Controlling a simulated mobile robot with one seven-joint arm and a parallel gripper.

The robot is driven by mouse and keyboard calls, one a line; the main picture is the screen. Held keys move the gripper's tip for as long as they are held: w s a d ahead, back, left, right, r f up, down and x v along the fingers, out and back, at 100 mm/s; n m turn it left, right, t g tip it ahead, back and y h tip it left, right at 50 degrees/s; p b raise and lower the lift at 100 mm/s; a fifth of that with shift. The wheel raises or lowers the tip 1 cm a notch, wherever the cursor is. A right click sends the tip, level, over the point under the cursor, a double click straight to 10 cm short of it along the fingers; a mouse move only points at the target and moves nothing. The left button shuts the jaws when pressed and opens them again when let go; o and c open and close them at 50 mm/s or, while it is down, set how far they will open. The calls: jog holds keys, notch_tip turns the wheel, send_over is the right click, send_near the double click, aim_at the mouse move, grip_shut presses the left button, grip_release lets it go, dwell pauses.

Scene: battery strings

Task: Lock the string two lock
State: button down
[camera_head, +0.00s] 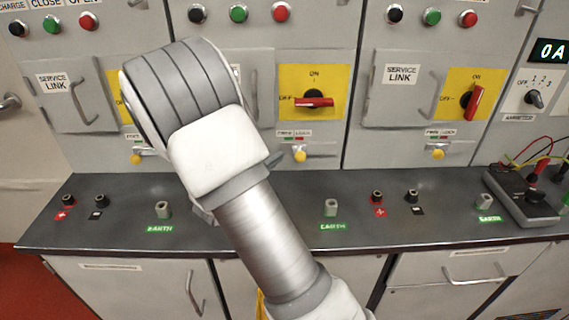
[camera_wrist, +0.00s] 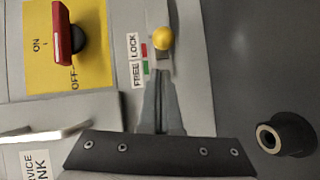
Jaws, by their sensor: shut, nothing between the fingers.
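The string two lock has a yellow knob (camera_head: 300,156) under the middle panel's switch. It also shows in the wrist view (camera_wrist: 163,38), level with the red mark by LOCK; the viewing angle leaves its exact setting uncertain. The FREE/LOCK label (camera_wrist: 135,60) has a green mark by FREE. My gripper (camera_wrist: 158,76) is shut and empty. Its tips point at the lock from the FREE side, with a small gap in the picture to the knob; I cannot tell the depth. In the head view my arm hides most of the gripper.
The middle red switch handle (camera_head: 313,102) lies horizontal, at OFF. A black socket (camera_wrist: 286,134) stands on the bench near my gripper. An earth socket (camera_head: 331,207) and a meter with leads (camera_head: 520,195) are further right. Another yellow knob (camera_head: 438,154) is on the right panel.

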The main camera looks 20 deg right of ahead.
jog(key=v, duration=1)
jog(key=shift+a, duration=0.5)
jog(key=shift+r, duration=0.1)
jog(key=s+d+r+m+g+y+p, duration=0.2)
jog(key=s+d+r+m+g, duration=0.15)
jog(key=s, duration=0.35)
jog(key=s+d+r+m+g+y+p, duration=0.1)
jog(key=s+d+r+m+g+y, duration=0.15)
jog(key=s+r+g, duration=0.35)
jog(key=s+a+r+t+y+p, duration=0.3)
jog(key=s+a+r+t+y, duration=0.3)
jog(key=s+a+r+y, duration=0.1)
jog(key=s+a+y, duration=0.1)
jog(key=s+y, duration=0.1)
jog(key=shift+s+r+n+p, duration=0.25)
jog(key=shift+s+n+p, duration=0.05)
jog(key=shift+s+n, duration=0.1)
jog(key=shift+d, duration=0.1)
